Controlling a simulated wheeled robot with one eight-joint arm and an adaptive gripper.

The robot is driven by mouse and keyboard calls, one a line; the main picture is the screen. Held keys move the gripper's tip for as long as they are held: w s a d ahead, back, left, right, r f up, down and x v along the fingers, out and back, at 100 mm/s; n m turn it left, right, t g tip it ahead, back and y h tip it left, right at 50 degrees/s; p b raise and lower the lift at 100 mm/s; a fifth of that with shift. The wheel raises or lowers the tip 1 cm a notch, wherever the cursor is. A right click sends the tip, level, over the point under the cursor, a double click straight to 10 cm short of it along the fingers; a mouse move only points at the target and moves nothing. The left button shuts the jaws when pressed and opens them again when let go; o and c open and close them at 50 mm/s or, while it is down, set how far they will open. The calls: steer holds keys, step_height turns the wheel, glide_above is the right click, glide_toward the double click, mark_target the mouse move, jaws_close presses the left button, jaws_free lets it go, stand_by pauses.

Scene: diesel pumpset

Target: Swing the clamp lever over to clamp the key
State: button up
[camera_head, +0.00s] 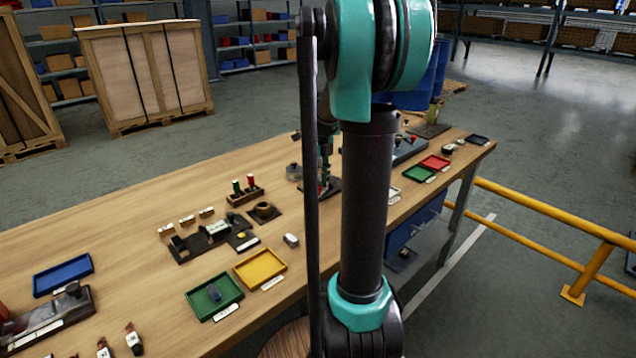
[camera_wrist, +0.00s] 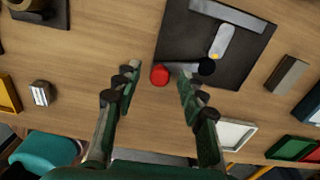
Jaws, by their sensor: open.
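In the wrist view a dark fixture plate (camera_wrist: 180,38) lies on the wooden bench. A red knob (camera_wrist: 160,75) sits at the plate's near left edge, and a grey bar beside it, apparently the clamp lever (camera_wrist: 184,67), runs right toward a black round knob (camera_wrist: 207,67). A pale flat piece with a yellow spot, perhaps the key (camera_wrist: 226,37), lies on the plate beyond the black knob. My gripper (camera_wrist: 160,71) is open, its fingers on either side of the red knob with gaps showing. In the head view my arm hides most of the fixture.
A white tray (camera_wrist: 236,134), a green tray (camera_wrist: 289,148) and a dark block (camera_wrist: 287,75) lie right of the fixture. A small white-topped block (camera_wrist: 41,93) and a yellow tray (camera_head: 260,267) are to the left. A yellow rail (camera_head: 540,213) stands beyond the bench's edge.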

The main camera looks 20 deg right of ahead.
steer(key=shift+c, duration=0.5)
jaws_close()
steer(key=n, duration=0.1)
steer(key=s+d+n, duration=0.1)
steer(key=n, duration=0.1)
steer(key=shift+s+d+n, duration=0.2)
steer(key=shift+n, duration=0.1)
steer(key=d+n, duration=0.1)
steer(key=s+d+n, duration=0.1)
steer(key=n, duration=0.1)
steer(key=shift+n, duration=0.3)
steer(key=d+n, duration=0.1)
steer(key=n, duration=0.2)
steer(key=shift+s+d, duration=0.15)
steer(key=shift+d, duration=0.25)
steer(key=shift+d+n, duration=0.4)
steer(key=shift+n, duration=0.45)
steer(key=shift+d+n, duration=0.4)
steer(key=shift+n, duration=0.45)
